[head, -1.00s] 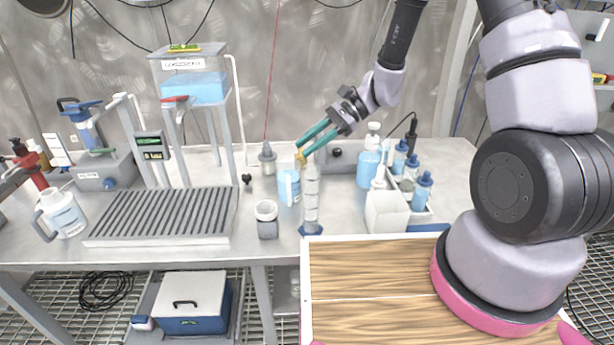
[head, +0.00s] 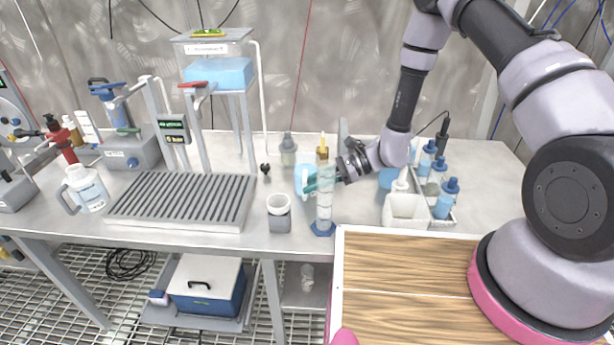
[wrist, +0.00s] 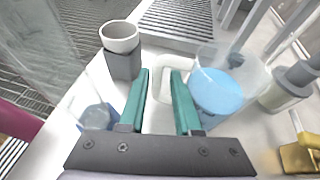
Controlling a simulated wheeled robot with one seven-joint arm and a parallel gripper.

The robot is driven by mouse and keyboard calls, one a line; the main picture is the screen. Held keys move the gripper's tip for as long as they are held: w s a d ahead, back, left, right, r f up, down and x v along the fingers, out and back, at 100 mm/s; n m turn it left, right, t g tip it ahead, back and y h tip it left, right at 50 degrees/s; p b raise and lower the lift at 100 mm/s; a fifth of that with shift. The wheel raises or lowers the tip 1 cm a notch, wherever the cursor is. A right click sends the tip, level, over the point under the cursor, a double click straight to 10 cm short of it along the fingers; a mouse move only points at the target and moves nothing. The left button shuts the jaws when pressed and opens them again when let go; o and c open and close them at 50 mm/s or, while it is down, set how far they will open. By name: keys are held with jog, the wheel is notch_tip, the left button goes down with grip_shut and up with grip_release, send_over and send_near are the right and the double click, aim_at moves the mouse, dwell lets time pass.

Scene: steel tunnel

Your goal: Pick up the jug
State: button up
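A clear jug of blue liquid (wrist: 217,92) stands on the steel bench. Its pale loop handle (wrist: 168,84) points toward my gripper. My gripper (wrist: 159,80) is open, with its teal fingers on either side of the handle in the wrist view. I cannot tell whether they touch it. In the head view the jug (head: 304,172) is partly hidden behind my gripper (head: 312,183) and a tall measuring cylinder. Another white jug with a handle (head: 88,190) stands at the bench's left, away from my gripper.
The measuring cylinder (head: 325,205) stands close in front of my gripper. A grey-white cup (head: 279,214) is to its left, also in the wrist view (wrist: 121,48). A grey bottle (head: 288,150) stands behind. A white box (head: 403,211) and blue-capped bottles (head: 441,203) are to the right.

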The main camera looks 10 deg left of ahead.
jog(key=x, duration=0.4)
jog(key=shift+s+r, duration=0.15)
jog(key=shift+s, duration=0.1)
jog(key=shift+a+f, duration=0.25)
jog(key=shift+a, duration=0.25)
jog(key=shift+s, duration=0.1)
grip_shut()
jog(key=shift+r, duration=0.1)
notch_tip(320, 180, up, 10)
